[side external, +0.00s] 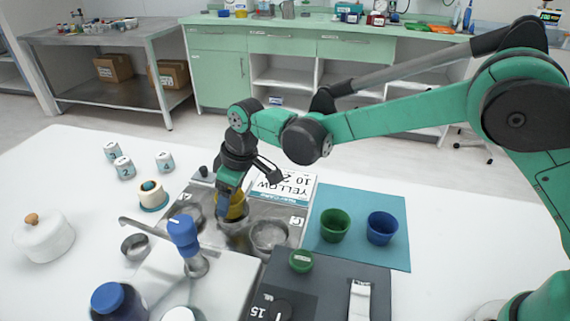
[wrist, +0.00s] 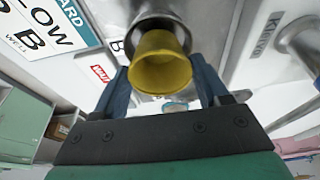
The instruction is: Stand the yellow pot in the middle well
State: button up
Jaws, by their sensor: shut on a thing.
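The yellow pot (side external: 239,207) is between the fingers of my gripper (side external: 229,208), which is shut on it. In the wrist view the yellow pot (wrist: 160,68) shows its open mouth, with my gripper's fingers (wrist: 163,82) on either side. The pot is upright at the middle well (side external: 232,226) of the steel tray (side external: 212,190). The well's rim (wrist: 158,22) shows just beyond the pot in the wrist view. I cannot tell whether the pot's base touches the well floor. The left well (side external: 186,213) and right well (side external: 269,236) look empty.
A green pot (side external: 335,226) and a blue pot (side external: 381,229) stand on a teal mat (side external: 330,254) at right. A card reading YELLOW (side external: 284,187) lies behind the tray. A blue-topped handle (side external: 184,236) stands in front. A white lidded jar (side external: 43,240) is far left.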

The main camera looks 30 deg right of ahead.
jog(key=shift+f, duration=0.65)
jog(key=o, duration=1)
jog(key=shift+c, duration=0.2)
jog(key=v, duration=1.1)
jog(key=shift+w, duration=0.1)
